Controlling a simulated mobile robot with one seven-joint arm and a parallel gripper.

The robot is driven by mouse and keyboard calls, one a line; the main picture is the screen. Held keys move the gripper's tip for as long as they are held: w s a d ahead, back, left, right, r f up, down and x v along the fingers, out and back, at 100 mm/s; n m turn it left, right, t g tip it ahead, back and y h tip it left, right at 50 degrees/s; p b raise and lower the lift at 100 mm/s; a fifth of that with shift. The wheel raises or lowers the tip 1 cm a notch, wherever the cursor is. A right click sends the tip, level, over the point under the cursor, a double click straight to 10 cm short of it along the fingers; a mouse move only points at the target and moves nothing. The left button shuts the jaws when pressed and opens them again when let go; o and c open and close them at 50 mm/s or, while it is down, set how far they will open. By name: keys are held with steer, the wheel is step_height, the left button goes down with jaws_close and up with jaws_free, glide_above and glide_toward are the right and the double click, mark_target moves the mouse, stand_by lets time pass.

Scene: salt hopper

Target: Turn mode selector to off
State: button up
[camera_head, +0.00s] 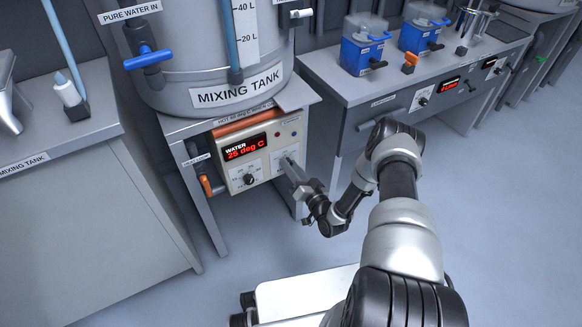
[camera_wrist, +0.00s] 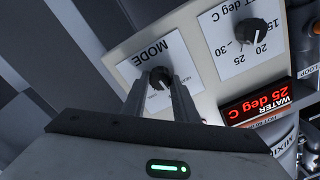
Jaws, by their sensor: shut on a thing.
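The mode selector (camera_wrist: 159,78) is a black knob on a white label marked MODE, on the control panel below the mixing tank. In the wrist view my gripper (camera_wrist: 160,84) has its two fingers closed around this knob, one on each side. The knob's white pointer mark shows near its lower side, partly between the fingers. In the head view my gripper (camera_head: 291,166) reaches the right side of the panel (camera_head: 258,152), and the knob is hidden there.
A temperature dial (camera_head: 249,179) sits left of my gripper. The red display (camera_head: 246,147) reads WATER 25 deg C. The mixing tank (camera_head: 215,50) stands above. An orange-handled valve (camera_head: 207,187) is at the panel's left. Open floor lies in front of the benches.

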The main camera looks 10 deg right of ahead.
steer(key=shift+m, duration=0.6)
steer(key=shift+w, duration=0.1)
steer(key=o, duration=1.1)
steer(key=shift+c, duration=0.2)
steer(key=shift+s, duration=0.2)
